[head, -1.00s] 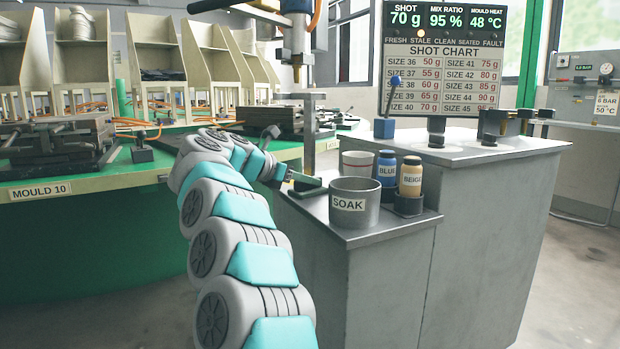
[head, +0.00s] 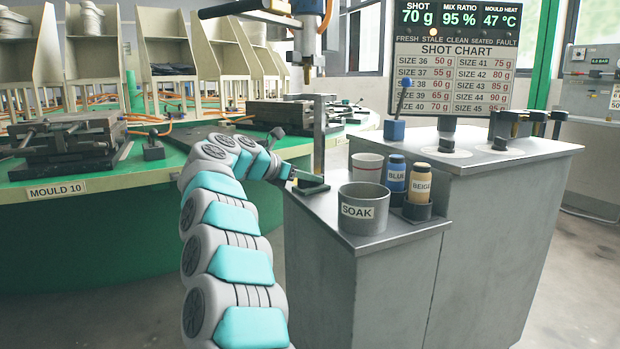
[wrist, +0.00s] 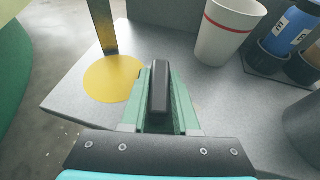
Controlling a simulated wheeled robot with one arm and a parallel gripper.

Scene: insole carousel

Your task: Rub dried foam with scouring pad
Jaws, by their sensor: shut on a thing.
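My gripper (wrist: 160,95) is shut on a dark grey block with rounded edges, which I take to be the scouring pad (wrist: 160,88). Green fingers flank it in the wrist view. In the head view my gripper (head: 306,183) is low over the left corner of the small grey counter (head: 385,241), left of the SOAK pot. A flat yellow round patch (wrist: 112,80) lies on the counter just left of the fingers in the wrist view; I cannot tell whether it is the dried foam. Whether the pad touches the counter is unclear.
An upright metal post (head: 319,135) stands close to my gripper, over the yellow patch. The SOAK pot (head: 363,212), a red-banded white cup (head: 367,167), a blue bottle (head: 396,175) and a beige bottle (head: 420,185) crowd the counter. MOULD 10's green table (head: 120,172) is at left.

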